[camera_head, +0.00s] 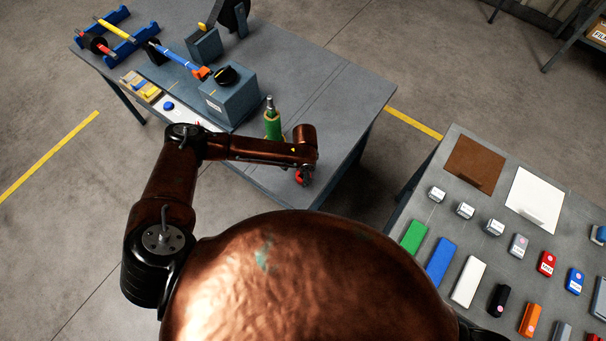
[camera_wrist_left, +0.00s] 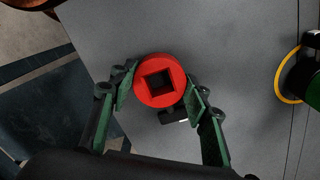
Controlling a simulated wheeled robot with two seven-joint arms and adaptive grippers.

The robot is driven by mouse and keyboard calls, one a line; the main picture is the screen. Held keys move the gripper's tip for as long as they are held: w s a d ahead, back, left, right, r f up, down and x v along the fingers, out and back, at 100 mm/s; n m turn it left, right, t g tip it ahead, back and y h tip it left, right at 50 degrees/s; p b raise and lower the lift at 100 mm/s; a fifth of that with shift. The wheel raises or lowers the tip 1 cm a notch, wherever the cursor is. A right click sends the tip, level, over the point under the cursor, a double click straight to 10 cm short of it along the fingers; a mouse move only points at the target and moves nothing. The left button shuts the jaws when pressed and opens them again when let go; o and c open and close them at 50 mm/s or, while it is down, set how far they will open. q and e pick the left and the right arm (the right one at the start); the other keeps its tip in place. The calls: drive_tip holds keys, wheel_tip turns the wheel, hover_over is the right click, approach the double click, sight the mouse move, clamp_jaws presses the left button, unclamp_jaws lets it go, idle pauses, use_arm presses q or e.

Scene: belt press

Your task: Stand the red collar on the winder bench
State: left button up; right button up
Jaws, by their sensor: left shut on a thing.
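The red collar (camera_wrist_left: 160,64) is a thick red ring with a square hole. In the left wrist view its hole faces the camera, and it sits between the green-lined fingers of my left gripper, which is shut on it. In the head view the left gripper (camera_head: 305,176) hangs over the near right part of the winder bench (camera_head: 345,100), with a bit of red showing at its tip. I cannot tell whether the collar touches the bench top. My right gripper is not in view.
A green bottle-like thing (camera_head: 272,124) stands close beyond my left arm; its base (camera_wrist_left: 290,75) shows at right in the wrist view. A grey-blue block with a black knob (camera_head: 230,98) is farther left. The bench's right part is bare. A second table (camera_head: 425,210) holds several coloured blocks.

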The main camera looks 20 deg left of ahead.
use_arm(q)
drive_tip(key=shift+f, duration=0.1)
drive_tip(key=o, duration=1.4)
wheel_tip(320, 180, up, 12)
drive_tip(key=shift+w+d+r, duration=0.1)
drive_tip(key=shift+w+r, duration=0.05)
drive_tip(key=shift+d, duration=0.1)
